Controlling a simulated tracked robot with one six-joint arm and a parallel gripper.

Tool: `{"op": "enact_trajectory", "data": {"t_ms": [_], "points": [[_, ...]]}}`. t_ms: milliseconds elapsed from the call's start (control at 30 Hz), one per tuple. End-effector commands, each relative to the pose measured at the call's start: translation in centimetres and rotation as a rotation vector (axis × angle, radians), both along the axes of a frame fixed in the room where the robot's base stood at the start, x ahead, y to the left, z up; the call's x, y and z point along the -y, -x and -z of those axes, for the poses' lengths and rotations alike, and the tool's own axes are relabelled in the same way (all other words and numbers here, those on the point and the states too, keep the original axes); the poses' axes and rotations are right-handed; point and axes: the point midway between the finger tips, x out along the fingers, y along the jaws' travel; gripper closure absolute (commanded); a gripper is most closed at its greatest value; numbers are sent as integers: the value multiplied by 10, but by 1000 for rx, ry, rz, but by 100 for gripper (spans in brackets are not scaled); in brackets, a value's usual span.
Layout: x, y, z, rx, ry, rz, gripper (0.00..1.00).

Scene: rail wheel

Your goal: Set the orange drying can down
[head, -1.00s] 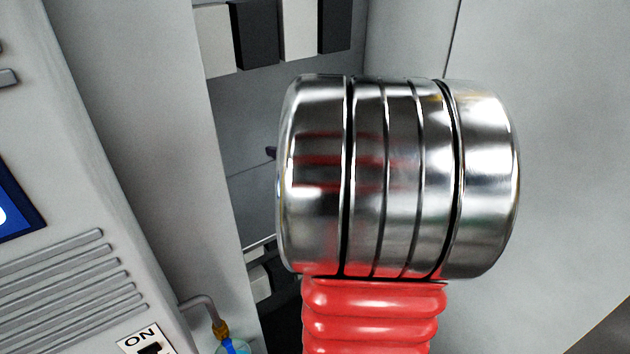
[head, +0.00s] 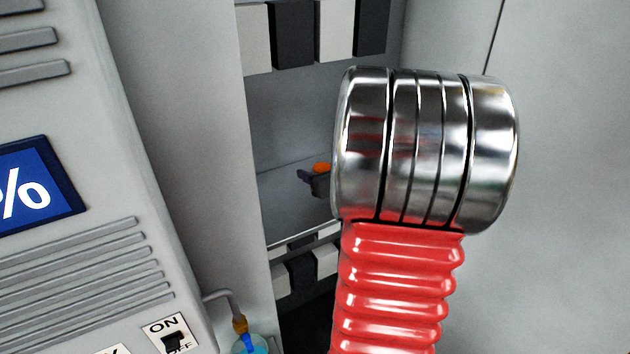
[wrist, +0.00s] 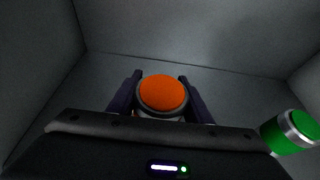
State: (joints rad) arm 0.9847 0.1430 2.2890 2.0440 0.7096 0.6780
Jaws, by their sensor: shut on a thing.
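The orange drying can (wrist: 162,94) sits between the two dark fingers of my gripper (wrist: 161,97) in the wrist view, its round orange top facing the camera. My gripper is shut on it. In the head view, the orange top (head: 321,166) and a bit of my gripper (head: 307,177) show small in the recess behind my arm. My metal and red arm links hide most of the gripper and can there. I cannot tell whether the can touches the surface below it.
A green can with a silver rim (wrist: 291,132) stands at the lower right in the wrist view. Grey walls enclose the space around the gripper. In the head view, a grey machine with a blue display (head: 32,190) stands at the left, with a bottle (head: 249,345) below.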

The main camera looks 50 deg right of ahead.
Motion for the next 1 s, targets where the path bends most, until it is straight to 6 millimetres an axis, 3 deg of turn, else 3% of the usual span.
{"op": "enact_trajectory", "data": {"t_ms": [200,633,667,900,1000], "points": [[0,0,25,-1,-3,1,82],[1,1,30,0,-1,3,82],[1,1,30,-1,-1,3,53],[1,1,30,-1,-1,3,36],[1,1,30,-1,-1,3,36]]}}
